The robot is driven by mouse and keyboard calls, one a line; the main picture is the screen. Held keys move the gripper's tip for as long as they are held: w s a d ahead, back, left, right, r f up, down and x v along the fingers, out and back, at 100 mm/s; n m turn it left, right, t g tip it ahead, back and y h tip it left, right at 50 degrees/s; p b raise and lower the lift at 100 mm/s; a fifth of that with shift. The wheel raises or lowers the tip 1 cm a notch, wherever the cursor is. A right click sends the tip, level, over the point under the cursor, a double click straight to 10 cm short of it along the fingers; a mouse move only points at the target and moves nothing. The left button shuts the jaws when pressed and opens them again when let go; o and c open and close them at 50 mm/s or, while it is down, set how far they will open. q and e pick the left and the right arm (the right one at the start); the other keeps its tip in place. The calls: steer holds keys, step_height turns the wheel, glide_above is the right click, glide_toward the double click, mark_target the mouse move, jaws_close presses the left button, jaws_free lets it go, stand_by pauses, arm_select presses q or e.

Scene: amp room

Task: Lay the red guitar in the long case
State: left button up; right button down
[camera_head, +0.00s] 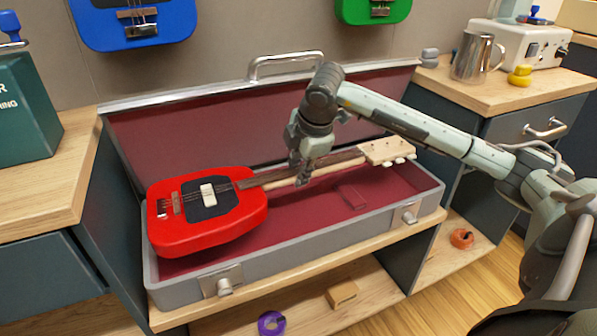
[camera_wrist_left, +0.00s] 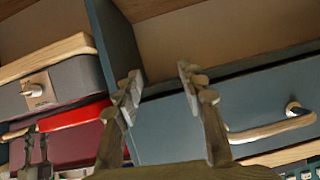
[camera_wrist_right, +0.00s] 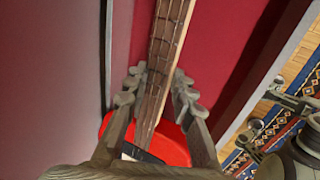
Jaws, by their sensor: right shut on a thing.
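The red guitar (camera_head: 225,225) is face up over the open long case (camera_head: 300,240), its body at the left end and its pale headstock (camera_head: 385,151) at the right. The body overlaps the case's left and front rims in the head view; I cannot tell whether it touches the floor inside. My right gripper (camera_head: 302,172) is shut on the guitar neck, which runs between its fingers (camera_wrist_right: 155,95) in the right wrist view. My left gripper (camera_wrist_left: 157,85) is open and empty in its wrist view, outside the case.
The case lid (camera_head: 210,115) stands open against the wall. Side counters flank the case: the right one holds a metal mug (camera_head: 472,57) and a white device (camera_head: 520,45). A drawer handle (camera_wrist_left: 270,128) is near my left gripper. Purple tape (camera_head: 271,323) lies on the shelf below.

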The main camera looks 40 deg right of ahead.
steer(key=shift+w+r, duration=0.1)
steer(key=shift+r, duration=0.1)
steer(key=shift+d+b, duration=0.45)
steer(key=shift+b, duration=0.1)
stand_by(0.5)
stand_by(0.6)
steer(key=shift+s+f+b, duration=0.2)
steer(key=shift+f+b, duration=3.65)
steer(key=shift+f, duration=0.35)
stand_by(0.4)
steer(key=c, duration=1.3)
jaws_free()
steer(key=shift+c, duration=0.2)
steer(key=shift+o, duration=0.7)
steer(key=shift+s+f, duration=0.2)
steer(key=shift+f, duration=0.1)
steer(key=v, duration=1.2)
steer(key=shift+r, duration=0.25)
